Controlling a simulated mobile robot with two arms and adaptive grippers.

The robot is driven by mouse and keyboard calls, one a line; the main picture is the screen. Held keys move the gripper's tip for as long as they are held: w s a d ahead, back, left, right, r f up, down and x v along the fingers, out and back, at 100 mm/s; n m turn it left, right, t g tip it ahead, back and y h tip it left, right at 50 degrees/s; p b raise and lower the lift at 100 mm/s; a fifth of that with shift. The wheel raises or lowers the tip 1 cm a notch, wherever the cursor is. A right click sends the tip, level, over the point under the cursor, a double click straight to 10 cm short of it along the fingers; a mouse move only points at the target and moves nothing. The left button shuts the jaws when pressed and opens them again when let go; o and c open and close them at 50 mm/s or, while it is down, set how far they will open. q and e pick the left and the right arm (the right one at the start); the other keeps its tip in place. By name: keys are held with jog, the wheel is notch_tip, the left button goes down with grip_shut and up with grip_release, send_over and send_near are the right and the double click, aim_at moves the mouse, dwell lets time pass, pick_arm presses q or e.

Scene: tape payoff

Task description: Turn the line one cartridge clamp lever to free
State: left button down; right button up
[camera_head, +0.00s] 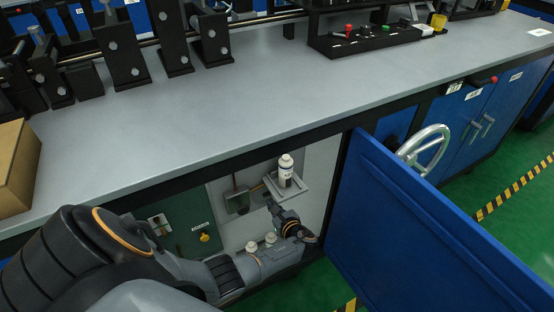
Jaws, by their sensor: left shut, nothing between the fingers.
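A clamp lever cannot be made out clearly; the area under the bracket is small and partly covered by my gripper. My right gripper is not in view.
The blue cabinet door (420,235) stands open to the right of my arm. A grey box (237,201) and a green panel with a yellow knob (204,238) are left of the bracket. A cardboard box (16,172) sits on the grey benchtop (250,95), whose middle is clear.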

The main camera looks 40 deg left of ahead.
pick_arm(q)
jog(key=f+p+v, duration=0.1)
jog(key=p+v, duration=0.2)
jog(key=v, duration=0.6)
jog(key=shift+d, duration=0.5)
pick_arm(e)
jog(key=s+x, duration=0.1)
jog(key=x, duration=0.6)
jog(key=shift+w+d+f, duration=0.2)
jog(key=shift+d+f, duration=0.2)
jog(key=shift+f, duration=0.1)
